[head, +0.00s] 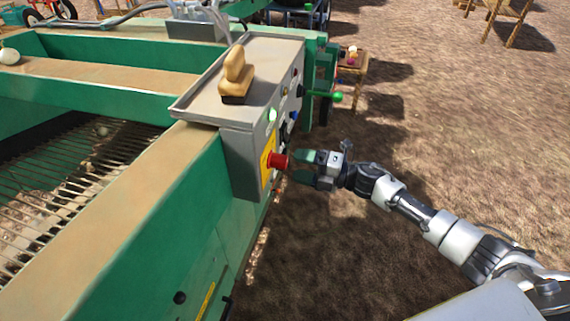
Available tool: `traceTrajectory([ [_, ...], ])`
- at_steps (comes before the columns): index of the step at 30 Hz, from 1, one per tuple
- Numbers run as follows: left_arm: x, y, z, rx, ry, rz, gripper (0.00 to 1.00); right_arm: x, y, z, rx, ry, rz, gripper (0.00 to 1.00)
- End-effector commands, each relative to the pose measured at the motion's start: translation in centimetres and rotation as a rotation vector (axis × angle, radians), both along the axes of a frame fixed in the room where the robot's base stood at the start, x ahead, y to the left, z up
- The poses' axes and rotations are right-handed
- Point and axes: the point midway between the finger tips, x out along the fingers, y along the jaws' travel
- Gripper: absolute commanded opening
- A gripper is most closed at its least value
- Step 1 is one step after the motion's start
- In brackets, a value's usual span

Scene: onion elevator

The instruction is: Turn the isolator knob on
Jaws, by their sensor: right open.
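A grey control box (238,150) is mounted on the side of the green machine. A red knob (278,161) on a yellow plate (266,160) sticks out of its right-hand face. I take it to be the isolator knob; its setting cannot be read. My right gripper (300,165) is open, its fingers pointing left toward the red knob and very close to it. Whether they touch it or reach around it I cannot tell. My left gripper is not in view.
A wooden-handled brush (236,78) stands on top of the control box. A green-tipped lever (337,97) and small buttons sit farther along the panel. The green machine frame (150,245) fills the left. Bare soil (450,120) lies open to the right.

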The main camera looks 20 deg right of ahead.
Motion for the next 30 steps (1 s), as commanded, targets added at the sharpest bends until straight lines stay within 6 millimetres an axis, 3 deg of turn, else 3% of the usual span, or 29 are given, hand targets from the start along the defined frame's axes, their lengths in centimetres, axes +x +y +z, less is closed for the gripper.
traceTrajectory([
  [3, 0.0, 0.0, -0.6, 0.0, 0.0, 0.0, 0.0, -1.4, -2.0, -0.3, -0.002, 0.002, -0.001, 0.64],
  [9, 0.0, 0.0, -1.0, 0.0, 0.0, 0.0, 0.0, -2.6, -3.9, -0.1, 0.0, 0.0, 0.0, 0.64],
  [26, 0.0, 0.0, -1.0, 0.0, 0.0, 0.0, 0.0, -2.9, -4.3, 0.0, 0.002, 0.0, -0.001, 0.64],
  [30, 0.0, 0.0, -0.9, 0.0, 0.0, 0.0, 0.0, -2.4, -4.8, -2.0, 0.044, 0.062, -0.07, 0.64],
])
